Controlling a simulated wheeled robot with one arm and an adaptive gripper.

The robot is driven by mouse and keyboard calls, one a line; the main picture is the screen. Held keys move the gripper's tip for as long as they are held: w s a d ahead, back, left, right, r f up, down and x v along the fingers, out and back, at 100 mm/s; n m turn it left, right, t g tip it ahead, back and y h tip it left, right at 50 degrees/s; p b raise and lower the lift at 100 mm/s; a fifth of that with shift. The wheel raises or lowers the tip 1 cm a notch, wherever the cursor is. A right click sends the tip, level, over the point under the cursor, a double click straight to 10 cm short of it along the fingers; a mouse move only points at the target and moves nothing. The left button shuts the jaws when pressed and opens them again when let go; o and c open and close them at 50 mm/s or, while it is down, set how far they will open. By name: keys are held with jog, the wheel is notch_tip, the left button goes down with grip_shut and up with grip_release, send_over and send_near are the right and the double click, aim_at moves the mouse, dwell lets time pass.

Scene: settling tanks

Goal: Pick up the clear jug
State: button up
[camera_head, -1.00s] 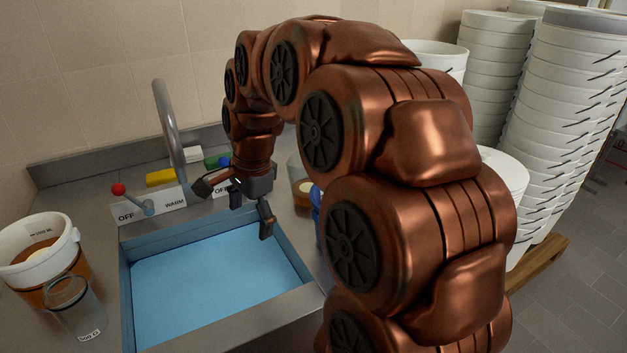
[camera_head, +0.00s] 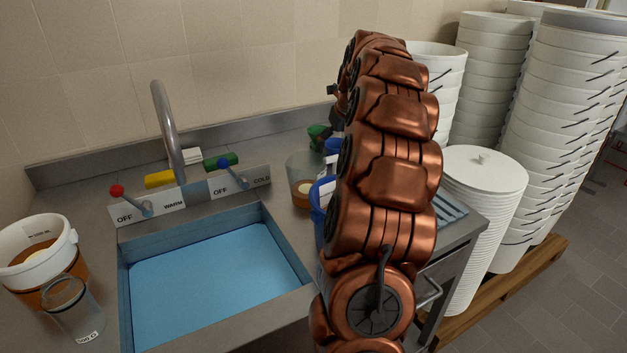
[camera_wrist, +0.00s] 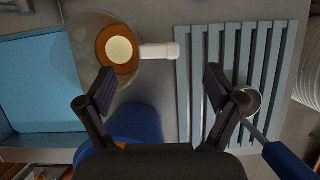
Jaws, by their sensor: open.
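A see-through jug-like vessel (camera_head: 301,162) stands on the counter right of the sink, with an amber ring with a pale centre seen at its base. In the wrist view the vessel (camera_wrist: 84,30) lies ahead and left of my gripper, with a white handle-like piece (camera_wrist: 160,51) beside it. A second clear vessel (camera_head: 72,306) with a printed label stands at the front left; I cannot tell which one is the clear jug. My gripper (camera_wrist: 161,92) is open and empty, above the counter and slatted rack. In the head view my arm hides most of it.
The sink (camera_head: 215,275) holds blue liquid. A blue container (camera_head: 318,212) stands close by the right vessel, under my gripper's left side in the wrist view. A slatted rack (camera_wrist: 189,100) lies right, with a blue-handled tool (camera_wrist: 285,160). White bucket stacks (camera_head: 560,110) stand farther right.

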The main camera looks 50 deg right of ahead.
aim_at(331, 157)
jog(key=shift+a+p+x, duration=0.15)
jog(key=shift+p+x, duration=0.4)
jog(key=shift+x, duration=1.1)
jog(key=shift+a+p+x, duration=0.1)
jog(key=shift+p+x, duration=0.45)
jog(key=shift+x, duration=1.1)
jog(key=shift+c, duration=0.4)
jog(key=c, duration=1.6)
